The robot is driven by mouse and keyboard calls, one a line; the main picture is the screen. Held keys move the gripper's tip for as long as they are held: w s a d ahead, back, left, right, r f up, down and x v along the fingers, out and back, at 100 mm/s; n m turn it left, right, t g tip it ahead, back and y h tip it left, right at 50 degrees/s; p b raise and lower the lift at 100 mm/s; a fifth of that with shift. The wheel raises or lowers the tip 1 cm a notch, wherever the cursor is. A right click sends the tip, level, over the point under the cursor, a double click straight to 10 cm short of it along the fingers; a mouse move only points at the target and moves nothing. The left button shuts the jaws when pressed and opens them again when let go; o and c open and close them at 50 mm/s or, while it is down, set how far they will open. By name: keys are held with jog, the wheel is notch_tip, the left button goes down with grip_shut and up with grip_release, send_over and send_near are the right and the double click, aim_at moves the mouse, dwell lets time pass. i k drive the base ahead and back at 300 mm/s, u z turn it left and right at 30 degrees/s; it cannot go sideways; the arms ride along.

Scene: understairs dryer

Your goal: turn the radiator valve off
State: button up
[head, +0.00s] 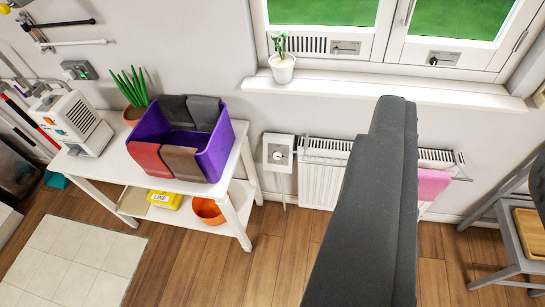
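The white radiator (318,186) is on the wall under the window, partly hidden by a dark grey link of my arm. Just left of it is a white square plate (285,143) with a small round knob (277,156), which looks like the radiator valve. A thin pipe runs down below the plate. The knob's exact setting is too small to read. My dark grey arm link rises from the bottom centre and ends in front of the radiator and sill. No gripper fingers show, and nothing visibly touches the knob.
A white table (103,170) stands left of the valve, with a purple bin (206,150), a plant (133,97) and a white appliance (72,122). A grey chair (505,225) is at the right. A pink cloth (431,184) hangs on the radiator. Wooden floor (270,255) is clear in front.

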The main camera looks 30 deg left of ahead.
aim_at(277, 155)
jog(key=i, duration=0.85)
jog(key=z, duration=0.1)
